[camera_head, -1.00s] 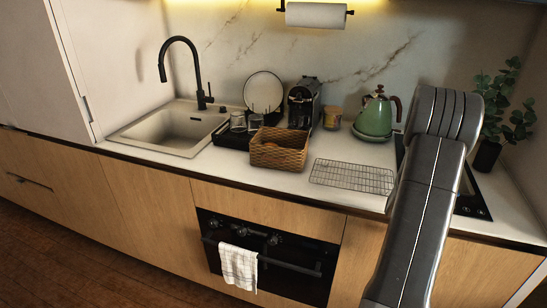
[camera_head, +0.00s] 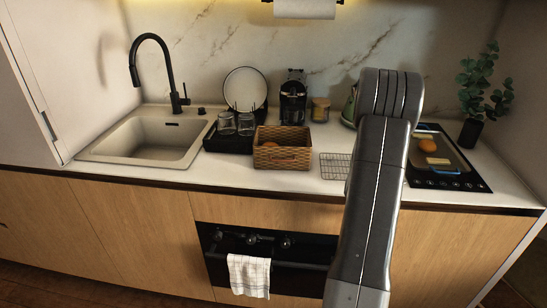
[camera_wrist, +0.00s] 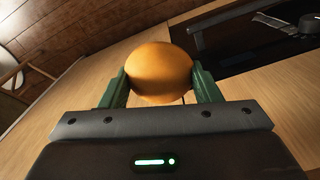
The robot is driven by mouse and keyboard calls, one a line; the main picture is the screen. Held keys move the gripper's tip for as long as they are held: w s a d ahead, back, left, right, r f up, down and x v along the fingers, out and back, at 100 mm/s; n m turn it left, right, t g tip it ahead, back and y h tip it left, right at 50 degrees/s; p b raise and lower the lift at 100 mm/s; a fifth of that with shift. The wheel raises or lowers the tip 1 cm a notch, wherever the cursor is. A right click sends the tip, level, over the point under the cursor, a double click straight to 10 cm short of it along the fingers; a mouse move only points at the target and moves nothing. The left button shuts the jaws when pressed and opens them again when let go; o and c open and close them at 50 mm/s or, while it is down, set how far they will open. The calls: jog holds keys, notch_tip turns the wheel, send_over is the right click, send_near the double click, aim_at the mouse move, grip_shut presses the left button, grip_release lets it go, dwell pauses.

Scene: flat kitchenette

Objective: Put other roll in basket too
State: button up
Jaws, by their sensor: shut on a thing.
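A round golden-brown roll (camera_wrist: 158,72) is held between the green fingers of my gripper (camera_wrist: 160,84), shut on it in the wrist view. In the head view my arm hides the gripper and this roll. The woven basket (camera_head: 282,158) stands on the counter left of my arm. A brown roll (camera_head: 270,145) shows partly inside the basket, over its rim.
A tray (camera_head: 455,155) with a round item and a pale piece lies on the black hob right of my arm. A wire rack (camera_head: 335,165) lies right of the basket. Glasses (camera_head: 226,123), a coffee machine (camera_head: 293,98) and the sink (camera_head: 150,135) are nearby.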

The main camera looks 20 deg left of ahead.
jog(key=shift+s+a+r+p, duration=0.1)
jog(key=shift+a+r+p, duration=0.25)
jog(key=shift+a, duration=0.05)
jog(key=shift+a+r+p, duration=0.1)
jog(key=shift+r+p, duration=0.25)
jog(key=shift+r, duration=0.2)
jog(key=s+a+r+n, duration=0.4)
jog(key=a+r+n, duration=0.2)
jog(key=a+r, duration=0.2)
jog(key=s+a+r+n, duration=0.4)
jog(key=a+r+n, duration=0.2)
jog(key=a, duration=0.6)
jog(key=s+a+r+n, duration=0.5)
jog(key=a+r+n, duration=0.1)
jog(key=a+r, duration=0.4)
jog(key=shift+a+r, duration=0.2)
jog(key=shift+a, duration=0.1)
